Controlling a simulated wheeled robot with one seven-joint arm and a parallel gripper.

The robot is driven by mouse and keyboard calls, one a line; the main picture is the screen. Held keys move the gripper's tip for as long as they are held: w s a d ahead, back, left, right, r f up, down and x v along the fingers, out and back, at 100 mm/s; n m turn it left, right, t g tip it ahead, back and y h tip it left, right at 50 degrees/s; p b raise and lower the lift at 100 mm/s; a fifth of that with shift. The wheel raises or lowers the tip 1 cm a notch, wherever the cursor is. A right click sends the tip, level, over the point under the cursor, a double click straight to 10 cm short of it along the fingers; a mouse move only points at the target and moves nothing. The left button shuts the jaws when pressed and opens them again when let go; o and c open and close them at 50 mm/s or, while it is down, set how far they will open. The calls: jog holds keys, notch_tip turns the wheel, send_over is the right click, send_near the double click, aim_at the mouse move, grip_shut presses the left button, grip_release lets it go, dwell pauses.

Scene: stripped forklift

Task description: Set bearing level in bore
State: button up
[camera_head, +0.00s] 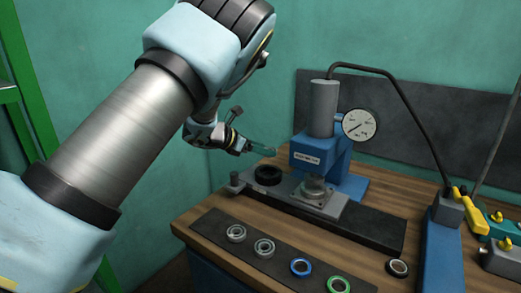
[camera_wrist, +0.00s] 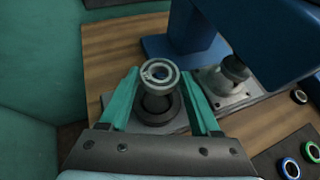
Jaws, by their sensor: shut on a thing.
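My gripper (camera_wrist: 160,76) is shut on a grey metal bearing (camera_wrist: 160,86), which sits between the tips of its teal fingers in the wrist view. The bearing is above a black ring-shaped housing (camera_wrist: 175,113) and partly covers its bore. It looks apart from the housing, and its tilt is hard to judge. In the head view my gripper (camera_head: 268,149) hangs above the black housing (camera_head: 268,180) at the left end of the press's grey base plate. The bearing is too small to make out clearly there.
A blue press (camera_head: 345,165) with a gauge (camera_head: 359,125) stands just right of the housing. A black mat (camera_head: 215,224) in front carries several rings: two grey, one blue, one green. Another small ring (camera_head: 398,267) lies to the right. A hose and blue post stand at right.

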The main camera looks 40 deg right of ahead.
jog(key=shift+f+b, duration=0.5)
jog(key=shift+f, duration=1.05)
notch_tip(320, 180, down, 2)
jog(key=shift+f+b, duration=0.2)
jog(key=shift+b, duration=0.9)
jog(key=shift+a+r+b, duration=0.1)
jog(key=shift+b, duration=0.6)
jog(key=shift+f+b, duration=0.45)
jog(key=shift+b, duration=0.6)
dwell(0.4)
jog(key=o, duration=1.6)
jog(key=shift+r, duration=0.1)
